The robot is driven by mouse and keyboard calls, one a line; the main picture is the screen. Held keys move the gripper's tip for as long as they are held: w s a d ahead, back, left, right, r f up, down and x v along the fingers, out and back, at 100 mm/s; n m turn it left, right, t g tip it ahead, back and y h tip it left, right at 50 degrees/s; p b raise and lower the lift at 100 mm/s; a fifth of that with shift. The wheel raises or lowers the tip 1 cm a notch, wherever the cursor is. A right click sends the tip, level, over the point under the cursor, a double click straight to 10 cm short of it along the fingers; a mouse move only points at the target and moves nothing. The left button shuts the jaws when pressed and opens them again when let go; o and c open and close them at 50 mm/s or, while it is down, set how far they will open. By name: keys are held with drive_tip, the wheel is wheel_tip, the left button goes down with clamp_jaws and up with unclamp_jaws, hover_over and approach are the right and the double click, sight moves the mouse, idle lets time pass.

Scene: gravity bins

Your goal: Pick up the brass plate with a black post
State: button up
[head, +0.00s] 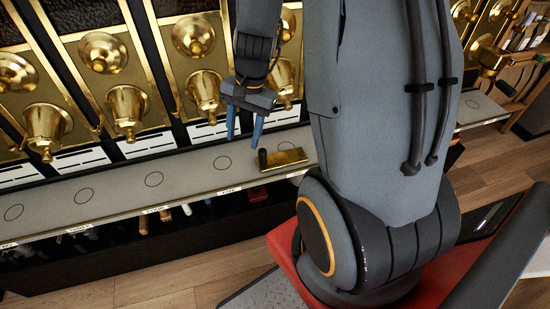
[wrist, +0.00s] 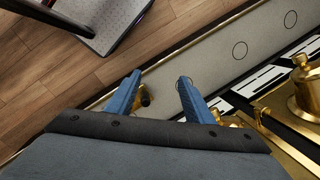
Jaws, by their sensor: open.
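The brass plate (head: 287,159) lies flat on the grey ledge, with its short black post (head: 262,158) standing upright at its left end. My gripper (head: 243,138) is open and empty, its two blue fingers pointing down above the ledge, just left of and above the post in the head view. In the wrist view, my gripper (wrist: 160,77) has the dark post (wrist: 146,101) showing between the fingers, close to the left one. Most of the plate is hidden there by the finger and gripper body.
The grey ledge (head: 125,183) carries printed circles and labels along its front edge. Brass gravity bins (head: 127,105) stand in a row behind it, close to my gripper. Below the ledge is a dark shelf with small items (head: 165,213). Wooden floor (head: 150,287) lies in front.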

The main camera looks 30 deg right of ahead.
sight(262, 150)
drive_tip(key=w+d+f+m, duration=0.2)
drive_tip(key=d+f+m, duration=0.2)
drive_tip(key=w+d+f+m+t+y, duration=0.1)
drive_tip(key=w+d+f+m, duration=0.1)
drive_tip(key=f+m, duration=0.3)
drive_tip(key=w+d+f+m, duration=0.2)
drive_tip(key=d+f+m, duration=0.2)
drive_tip(key=d, duration=0.1)
drive_tip(key=shift+w+d+f+t+y, duration=0.15)
drive_tip(key=shift+d+t+y, duration=0.2)
drive_tip(key=shift+t+y, duration=0.05)
drive_tip(key=shift+p+x, duration=0.7)
drive_tip(key=shift+x, duration=2.65)
drive_tip(key=shift+d, duration=0.1)
clamp_jaws()
